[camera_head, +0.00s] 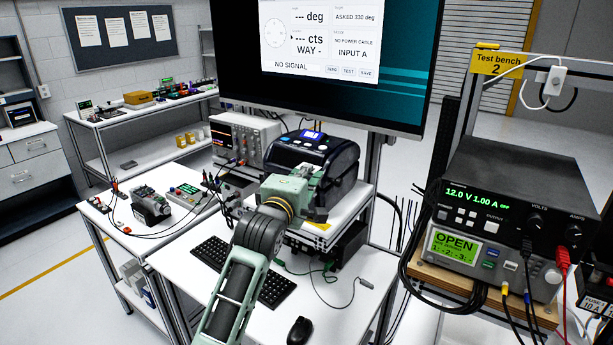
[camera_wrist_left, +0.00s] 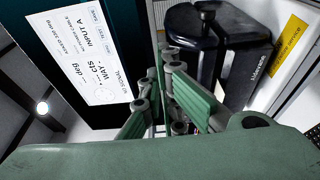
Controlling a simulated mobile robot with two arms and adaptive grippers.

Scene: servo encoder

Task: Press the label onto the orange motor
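My left gripper (camera_head: 317,207) is in front of the dark label printer (camera_head: 312,160), which also shows in the left wrist view (camera_wrist_left: 245,65). In that view the left gripper's green fingers (camera_wrist_left: 164,58) lean in and look shut, their tips close together. No label shows between them, but the space there is mostly hidden by the finger links. A dark motor-like unit (camera_head: 150,205) sits on the left side table, well away from the gripper. I cannot make out an orange motor or a loose label. My right gripper is not in view.
A monitor (camera_head: 320,60) hangs behind the printer. A keyboard (camera_head: 240,272) and mouse (camera_head: 299,330) lie on the desk. A power supply (camera_head: 500,215) stands at right, with hanging cables. An oscilloscope (camera_head: 240,137) stands left of the printer.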

